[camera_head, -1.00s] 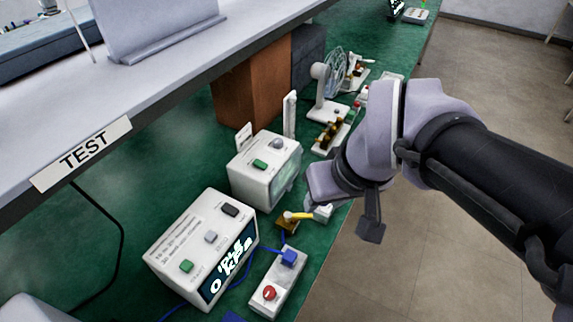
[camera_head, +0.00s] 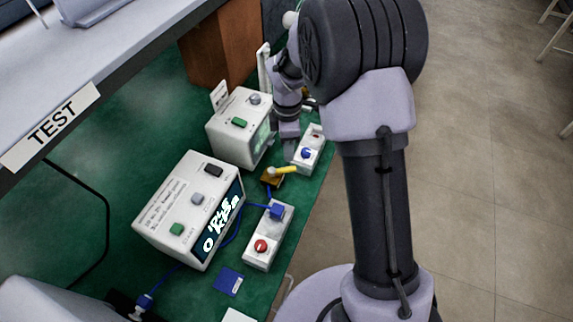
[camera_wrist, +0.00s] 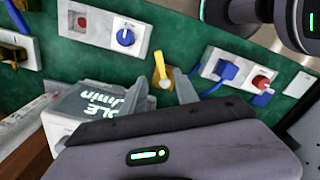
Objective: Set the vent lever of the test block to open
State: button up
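The test block is a small brass-coloured block (camera_head: 270,178) on the green bench top, between the two white instruments and the white switch boxes. Its yellow vent lever (camera_head: 286,170) points right, toward the bench's front edge. In the wrist view the yellow lever (camera_wrist: 160,68) stands out above the gripper, pointing up the picture. My gripper (camera_head: 289,148) points down just behind the block in the head view. In the wrist view its two grey fingertips (camera_wrist: 162,92) are apart, with the lever in line with the gap.
A white instrument with a lit display (camera_head: 195,210) and a smaller one with a screen (camera_head: 240,125) stand left of the block. A box with a blue knob (camera_head: 311,143) and one with a red button (camera_head: 268,235) flank it. Blue cables lie nearby.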

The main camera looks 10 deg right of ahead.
aim_at(287, 168)
notch_tip(287, 168, down, 9)
jog(key=shift+r+b, duration=0.1)
jog(key=shift+b, duration=1.15)
grip_shut()
